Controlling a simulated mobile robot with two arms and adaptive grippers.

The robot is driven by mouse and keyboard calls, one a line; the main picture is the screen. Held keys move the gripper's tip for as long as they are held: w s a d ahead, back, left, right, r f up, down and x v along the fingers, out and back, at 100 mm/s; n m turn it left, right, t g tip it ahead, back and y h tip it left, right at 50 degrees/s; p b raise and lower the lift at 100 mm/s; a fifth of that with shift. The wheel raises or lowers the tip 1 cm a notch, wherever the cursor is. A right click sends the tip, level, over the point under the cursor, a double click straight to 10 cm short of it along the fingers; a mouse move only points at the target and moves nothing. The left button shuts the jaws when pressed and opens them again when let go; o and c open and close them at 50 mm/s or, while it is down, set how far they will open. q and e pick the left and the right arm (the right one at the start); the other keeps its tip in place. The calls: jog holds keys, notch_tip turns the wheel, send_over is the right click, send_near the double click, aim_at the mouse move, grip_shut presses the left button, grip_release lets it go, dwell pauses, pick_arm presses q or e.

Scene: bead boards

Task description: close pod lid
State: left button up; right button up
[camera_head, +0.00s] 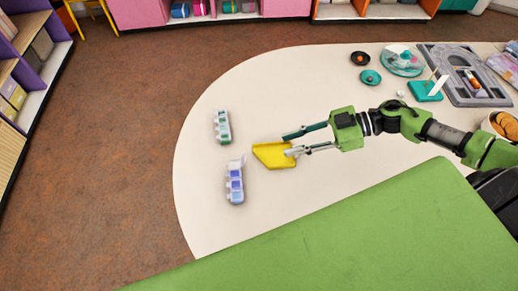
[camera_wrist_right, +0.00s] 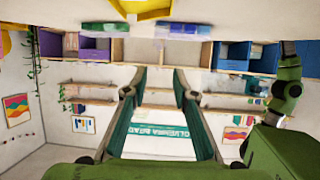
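Two pod strips stand on the cream table near its left edge in the head view. The far pod strip (camera_head: 222,126) is white with green and purple cells. The near pod strip (camera_head: 235,183) is white with blue-violet cells, and a pale flap at its far end seems to stand up. My right gripper (camera_head: 288,144) reaches in from the right, open, with its fingers apart over the right end of a yellow tray (camera_head: 268,155). It is to the right of both pods, touching neither. My left gripper is not in view.
A grey sorting tray (camera_head: 465,95), a teal stand (camera_head: 425,91), a clear round container (camera_head: 401,60) and two small dishes lie at the table's far right.

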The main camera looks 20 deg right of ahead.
jog(key=b, duration=0.3)
send_near(243, 160)
jog(key=shift+w+a+r, duration=0.2)
jog(key=shift+w+a, duration=0.1)
jog(key=shift+a, duration=0.1)
jog(key=b+x, duration=0.1)
jog(key=x, duration=0.2)
jog(key=shift+w+a, duration=0.15)
jog(key=shift+a, duration=0.25)
jog(key=shift+w+a+f, duration=0.1)
jog(key=shift+a+f, duration=0.05)
jog(key=shift+a, duration=0.15)
jog(key=shift+a+f+b, duration=0.1)
jog(key=shift+a+b, duration=0.05)
jog(key=shift+b, duration=0.15)
jog(key=shift+w+a, duration=0.1)
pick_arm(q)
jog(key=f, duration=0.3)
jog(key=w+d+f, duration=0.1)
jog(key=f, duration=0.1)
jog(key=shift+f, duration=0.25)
pick_arm(e)
grip_shut()
